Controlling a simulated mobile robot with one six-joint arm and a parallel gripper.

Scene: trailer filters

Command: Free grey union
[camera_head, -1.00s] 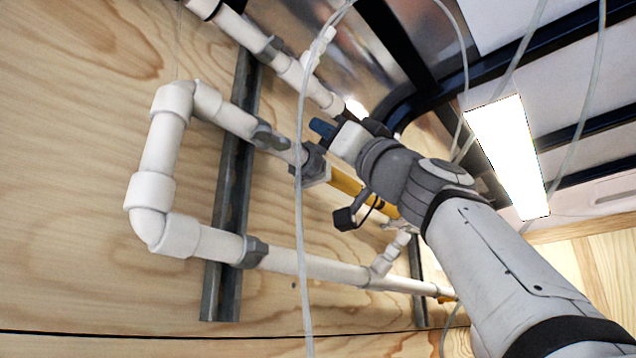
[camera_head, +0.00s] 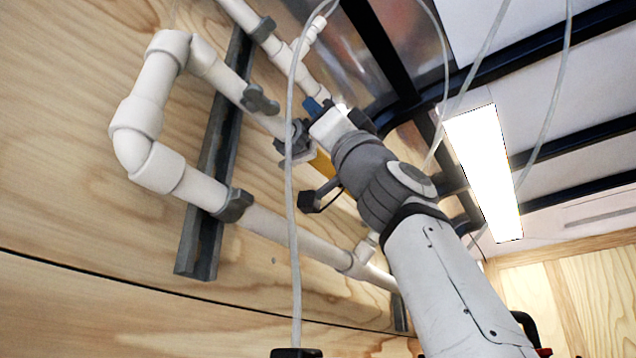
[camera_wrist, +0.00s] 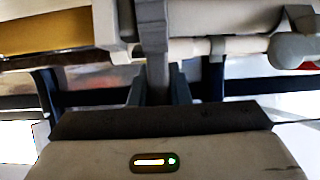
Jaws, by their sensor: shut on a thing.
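The grey union (camera_head: 297,143) sits on the white pipe run along the plywood wall, at the end of the yellow filter (camera_head: 322,165). In the wrist view a grey part of the union (camera_wrist: 152,32) stands between my fingers, with the yellow filter (camera_wrist: 45,32) to its left. My gripper (camera_wrist: 156,82) is shut on this grey part. In the head view my gripper (camera_head: 316,118) reaches up to the pipe from the lower right, and its fingertips are partly hidden there. I cannot tell whether the union is loose.
White pipes (camera_head: 150,95) loop on the left, held on a grey metal strut (camera_head: 205,190). A thin clear hose (camera_head: 291,200) hangs in front of the pipes. A bright ceiling lamp (camera_head: 485,170) is at right.

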